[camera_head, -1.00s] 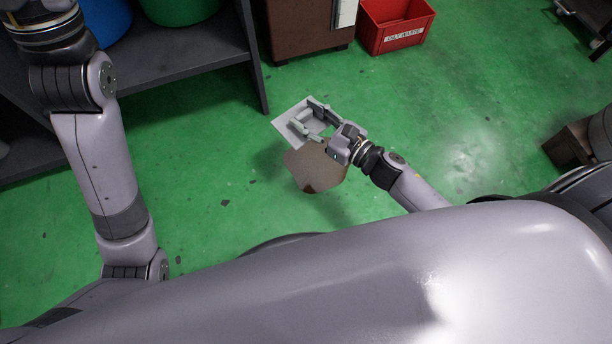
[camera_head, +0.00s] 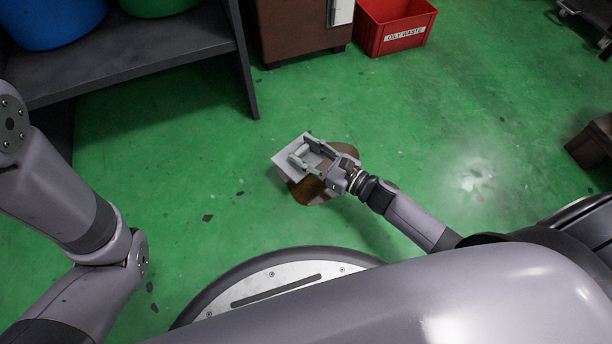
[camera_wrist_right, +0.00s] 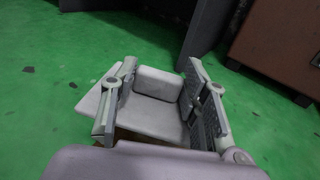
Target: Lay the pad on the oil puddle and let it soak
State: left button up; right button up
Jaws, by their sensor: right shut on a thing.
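The pad (camera_head: 284,163) is a pale, flat, square sheet with a raised block on top. My right gripper (camera_head: 302,149) is shut on that block, and in the right wrist view the block stands between the two fingers (camera_wrist_right: 161,70). The pad's flat part (camera_wrist_right: 155,117) extends below and to the left. The brown oil puddle (camera_head: 312,191) lies on the floor, partly hidden under the pad and gripper, with brown showing on the near and far right sides. I cannot tell whether the pad touches the floor. My left gripper is out of view; only its arm shows.
A red oily waste bin (camera_head: 398,38) stands at the back beside a brown cabinet (camera_head: 297,32). A dark shelf (camera_head: 150,60) with blue and green containers is at the upper left. A brown box (camera_head: 590,146) stands at the right edge. The green floor around the puddle is clear.

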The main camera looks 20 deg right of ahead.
aim_at(307, 177)
notch_tip(307, 177, down, 8)
jog(key=b, duration=0.5)
jog(key=shift+r, duration=0.1)
jog(key=shift+f, duration=0.45)
jog(key=shift+f, duration=0.15)
jog(key=o, duration=1)
jog(key=shift+f, duration=0.15)
jog(key=shift+o, duration=0.2)
